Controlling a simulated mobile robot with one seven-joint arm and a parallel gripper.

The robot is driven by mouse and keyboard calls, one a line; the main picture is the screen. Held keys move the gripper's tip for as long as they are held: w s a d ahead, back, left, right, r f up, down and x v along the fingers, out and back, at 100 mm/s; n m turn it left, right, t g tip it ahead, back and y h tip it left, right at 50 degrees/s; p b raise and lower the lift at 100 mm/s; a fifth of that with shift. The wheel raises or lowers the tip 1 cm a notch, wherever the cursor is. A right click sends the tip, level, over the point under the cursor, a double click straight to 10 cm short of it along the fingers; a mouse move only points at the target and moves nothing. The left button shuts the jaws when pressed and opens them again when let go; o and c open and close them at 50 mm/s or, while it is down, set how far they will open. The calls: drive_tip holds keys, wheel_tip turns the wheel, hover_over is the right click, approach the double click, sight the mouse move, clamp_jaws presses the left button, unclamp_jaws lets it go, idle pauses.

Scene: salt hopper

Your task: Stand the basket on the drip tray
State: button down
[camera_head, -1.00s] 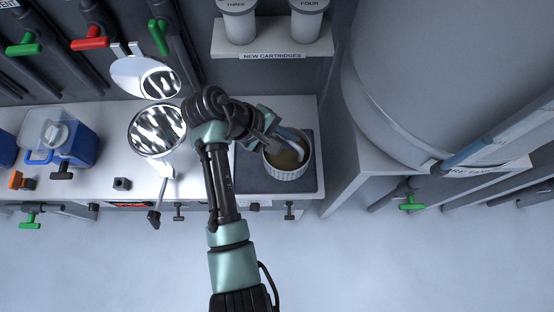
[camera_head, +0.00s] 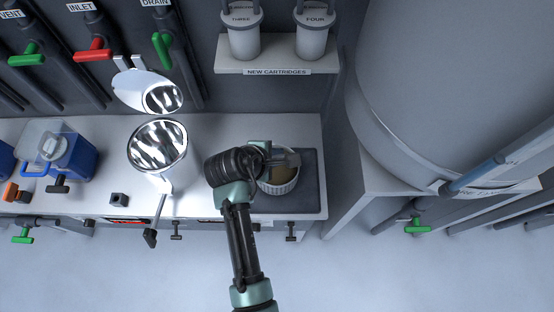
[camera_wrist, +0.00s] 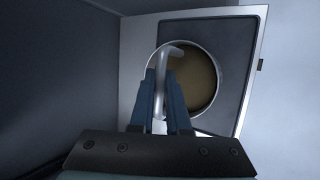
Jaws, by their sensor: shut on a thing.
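The basket (camera_head: 280,187) is a white ribbed cup with brownish contents. It is upright over the dark grey drip tray (camera_head: 310,190) at the right end of the counter. My gripper (camera_head: 287,158) is above the basket and covers part of it. In the wrist view my gripper (camera_wrist: 161,103) is shut on the basket's grey handle (camera_wrist: 170,52), with the brown inside of the basket (camera_wrist: 201,80) beyond. The drip tray (camera_wrist: 143,45) also shows there around the basket. I cannot tell whether the basket's base touches the tray.
A shiny metal hopper (camera_head: 158,146) with its lid (camera_head: 135,90) open stands left on the counter. A shelf of cartridges (camera_head: 276,67) hangs behind the tray. A big grey tank (camera_head: 440,90) is at the right. A blue jug (camera_head: 75,155) stands far left.

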drive_tip(key=shift+f, duration=1.25)
drive_tip(key=c, duration=1.3)
unclamp_jaws()
drive_tip(key=shift+f, duration=0.2)
drive_tip(key=shift+c, duration=0.2)
drive_tip(key=o, duration=0.5)
drive_tip(key=shift+c, duration=0.2)
